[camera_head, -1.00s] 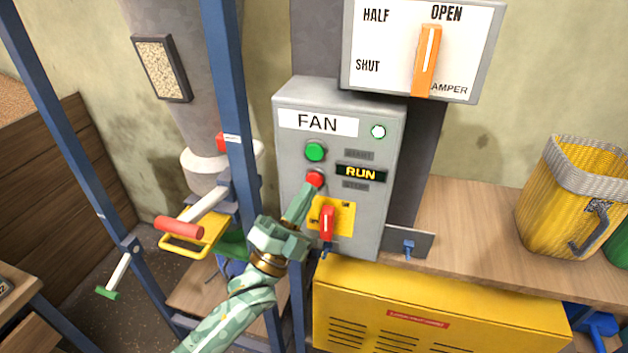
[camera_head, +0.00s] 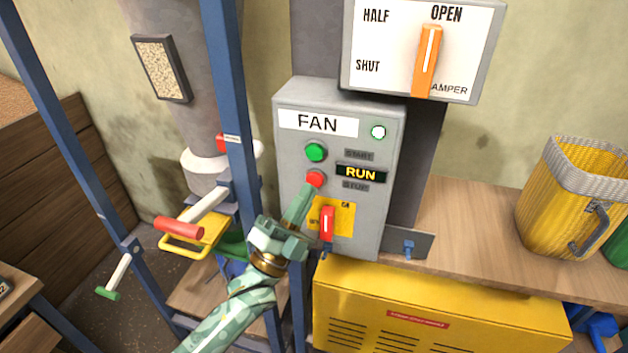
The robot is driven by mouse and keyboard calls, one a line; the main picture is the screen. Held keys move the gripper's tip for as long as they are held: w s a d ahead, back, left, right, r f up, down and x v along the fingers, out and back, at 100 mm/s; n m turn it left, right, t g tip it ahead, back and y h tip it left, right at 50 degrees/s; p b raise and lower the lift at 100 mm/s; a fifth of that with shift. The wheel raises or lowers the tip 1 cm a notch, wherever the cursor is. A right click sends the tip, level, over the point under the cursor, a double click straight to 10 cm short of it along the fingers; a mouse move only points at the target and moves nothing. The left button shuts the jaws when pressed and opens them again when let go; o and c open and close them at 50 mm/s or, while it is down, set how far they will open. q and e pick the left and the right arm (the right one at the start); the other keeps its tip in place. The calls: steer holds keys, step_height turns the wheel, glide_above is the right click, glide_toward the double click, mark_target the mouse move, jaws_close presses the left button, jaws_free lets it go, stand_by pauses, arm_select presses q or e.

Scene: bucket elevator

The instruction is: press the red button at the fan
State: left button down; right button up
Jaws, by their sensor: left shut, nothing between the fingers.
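The grey fan box (camera_head: 385,220) carries a FAN label and stands in the middle of the view. Its red button (camera_head: 314,178) sits below the green button (camera_head: 316,152), beside the STOP label. A lit display (camera_head: 360,173) reads RUN, and a lamp (camera_head: 378,132) glows at the upper right of the box. My left gripper (camera_head: 309,189) is shut and empty, its tip just below the red button. I cannot tell whether it touches the button. My right gripper is not in view.
A red switch handle (camera_head: 327,223) on a yellow plate is close right of my gripper. A blue post (camera_head: 228,80) stands left of the box. The damper panel (camera_head: 390,50) hangs above, its orange lever at OPEN. A yellow bucket (camera_head: 560,210) stands on the bench at right.

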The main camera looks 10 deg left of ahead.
arm_select(q)
steer(key=shift+w, duration=0.1)
stand_by(0.6)
steer(key=shift+w, duration=0.35)
steer(key=shift+w+b, duration=0.35)
steer(key=shift+w, duration=0.1)
stand_by(0.6)
stand_by(0.3)
steer(key=shift+s+p, duration=0.4)
steer(key=shift+s, duration=0.5)
steer(key=shift+s+a+p, duration=0.1)
steer(key=shift+s+p, duration=0.8)
steer(key=shift+s, duration=1.6)
